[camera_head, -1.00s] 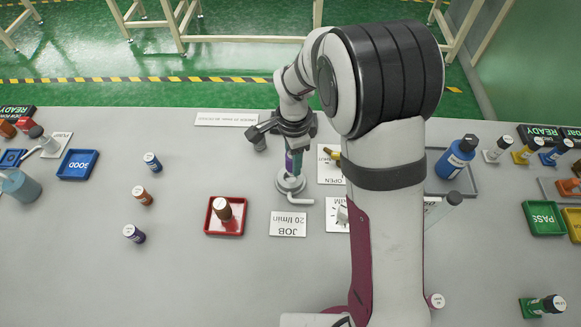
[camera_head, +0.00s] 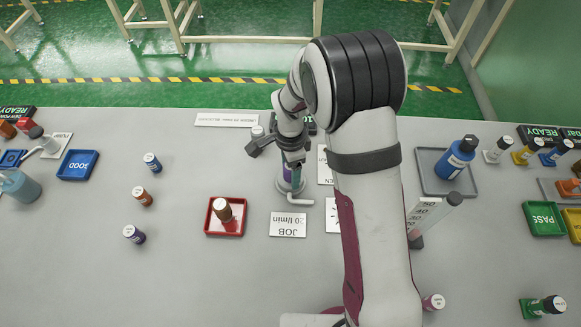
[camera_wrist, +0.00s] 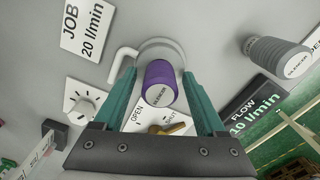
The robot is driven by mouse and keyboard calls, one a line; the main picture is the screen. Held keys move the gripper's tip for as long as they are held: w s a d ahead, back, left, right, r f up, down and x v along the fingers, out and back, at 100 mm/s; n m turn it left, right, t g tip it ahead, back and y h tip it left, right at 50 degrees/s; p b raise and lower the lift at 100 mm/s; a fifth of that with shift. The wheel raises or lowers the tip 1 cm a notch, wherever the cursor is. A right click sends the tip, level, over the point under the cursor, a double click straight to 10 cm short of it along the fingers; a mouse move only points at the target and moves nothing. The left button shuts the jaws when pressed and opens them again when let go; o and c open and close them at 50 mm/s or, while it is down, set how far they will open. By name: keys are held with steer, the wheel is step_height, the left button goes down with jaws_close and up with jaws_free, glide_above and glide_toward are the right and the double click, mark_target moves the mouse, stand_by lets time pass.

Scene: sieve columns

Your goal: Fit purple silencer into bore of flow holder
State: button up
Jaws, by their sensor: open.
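The purple silencer (camera_wrist: 160,83) stands upright at the flow holder (camera_wrist: 158,47), between my gripper's teal fingers. Its lower end meets the holder's round grey body, but its depth in the bore is hidden. My gripper (camera_wrist: 158,75) is open, with a finger on each side of the silencer and small gaps beside it. In the head view, my gripper (camera_head: 291,164) is above the flow holder (camera_head: 291,188), which has a bent side tube. Only a sliver of purple shows there below the fingers.
A grey silencer (camera_wrist: 278,55) stands near the holder. A knob (camera_wrist: 81,105), a brass lever (camera_wrist: 172,129) and a flow sign (camera_wrist: 250,110) are close by. A red tray (camera_head: 210,232) holds a brown silencer (camera_head: 223,208). Several small bottles stand at left. The front left table is clear.

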steer(key=shift+r, duration=0.1)
step_height(320, 180, up, 12)
steer(key=s+d+r+n, duration=0.3)
steer(key=s+d+r, duration=0.25)
steer(key=s, duration=0.35)
steer(key=s+d+n+y, duration=0.1)
steer(key=s+d+n, duration=0.2)
steer(key=s, duration=1.3)
steer(key=shift+r+n+y, duration=0.25)
steer(key=shift+n+y, duration=0.15)
steer(key=shift+n, duration=0.6)
